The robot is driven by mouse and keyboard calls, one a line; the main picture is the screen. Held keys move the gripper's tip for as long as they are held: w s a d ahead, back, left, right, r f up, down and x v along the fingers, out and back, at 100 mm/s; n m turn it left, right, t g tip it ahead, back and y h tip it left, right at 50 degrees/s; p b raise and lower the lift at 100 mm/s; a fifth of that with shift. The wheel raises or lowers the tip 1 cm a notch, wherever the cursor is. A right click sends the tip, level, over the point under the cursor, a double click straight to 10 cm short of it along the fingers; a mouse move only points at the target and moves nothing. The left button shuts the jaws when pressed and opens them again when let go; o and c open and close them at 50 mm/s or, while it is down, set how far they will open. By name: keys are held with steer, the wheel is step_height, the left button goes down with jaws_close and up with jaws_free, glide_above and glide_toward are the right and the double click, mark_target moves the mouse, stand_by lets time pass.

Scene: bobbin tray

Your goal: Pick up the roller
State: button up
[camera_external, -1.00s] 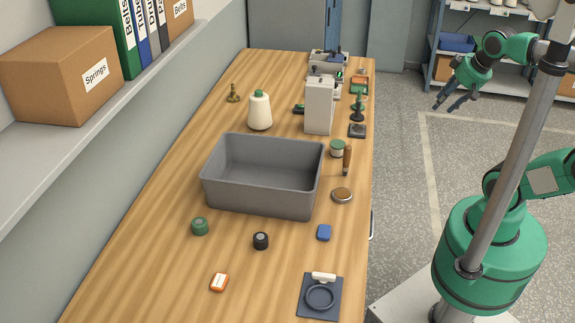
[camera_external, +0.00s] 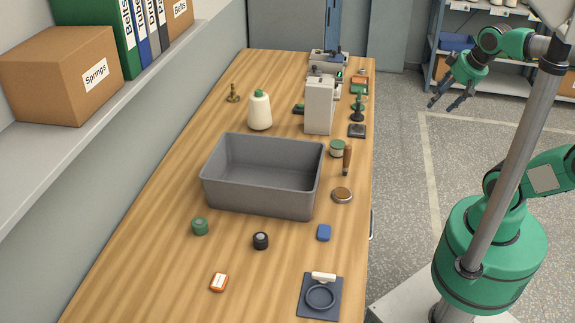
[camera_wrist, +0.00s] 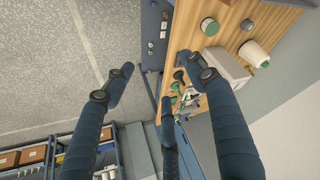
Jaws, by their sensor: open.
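No roller can be named with certainty. A small white cylinder (camera_external: 323,277) lies across the top of a dark ring (camera_external: 320,297) on a dark square mat (camera_external: 333,311) at the table's near right. A tool with a brown handle (camera_external: 347,160) stands by the bin's far right corner; which of these is the roller I cannot tell. My gripper (camera_external: 447,105) is open and empty, off the table to the right, above the floor. In the wrist view its fingers (camera_wrist: 155,92) are spread, with the table's far end beyond them.
A grey bin (camera_external: 262,206) stands mid-table. Green (camera_external: 200,227) and black (camera_external: 261,241) bobbins, an orange-white block (camera_external: 219,282) and a blue block (camera_external: 324,232) lie in front. A thread cone (camera_external: 260,112) and sewing machine (camera_external: 319,108) stand behind. A shelf (camera_external: 120,115) overhangs the left.

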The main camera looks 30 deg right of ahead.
steer(key=w+a+r+g+y+p, duration=0.1)
steer(key=w+a+p, duration=0.1)
steer(key=w+a, duration=0.65)
steer(key=w+a+r+g+p, duration=0.15)
steer(key=w+a, duration=0.45)
steer(key=a, duration=0.6)
steer(key=g+h+p, duration=0.1)
steer(key=g+p, duration=0.2)
steer(key=p, duration=0.2)
glide_above(262, 237)
step_height(262, 237, down, 19)
steer(key=shift+n, duration=0.4)
step_height(262, 237, down, 7)
steer(key=shift+f+b, duration=0.2)
steer(key=shift+b, duration=0.55)
steer(key=shift+f, duration=0.55)
